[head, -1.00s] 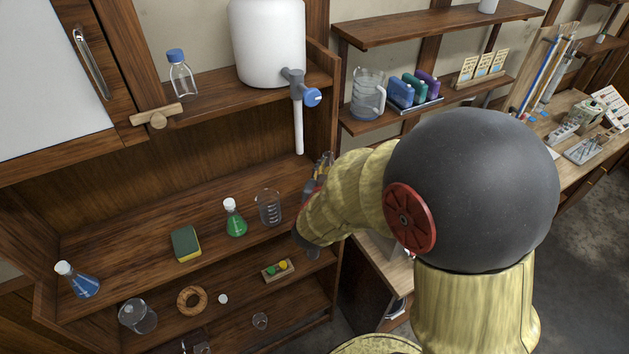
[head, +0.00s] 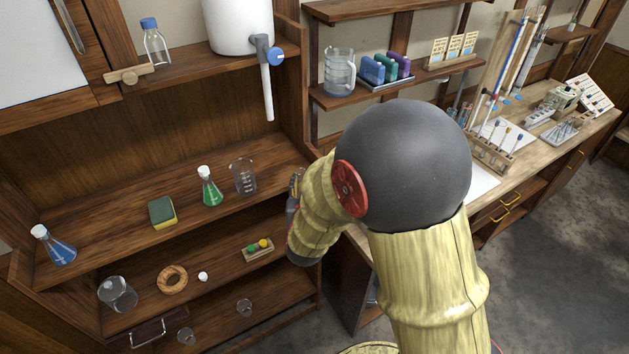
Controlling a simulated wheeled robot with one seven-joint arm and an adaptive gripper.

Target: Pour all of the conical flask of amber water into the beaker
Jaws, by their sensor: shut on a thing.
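A stoppered conical flask of green liquid (head: 209,188) stands left of the beaker. A stoppered conical flask of blue liquid (head: 55,247) stands at the far left of that shelf.
A sponge (head: 161,212) lies on the same shelf. The lower shelf holds a glass vessel (head: 118,293), a cork ring (head: 173,279) and a small wooden block (head: 258,250). A white tank's spout (head: 267,92) hangs above. A glass jug (head: 339,75) stands on the right shelf.

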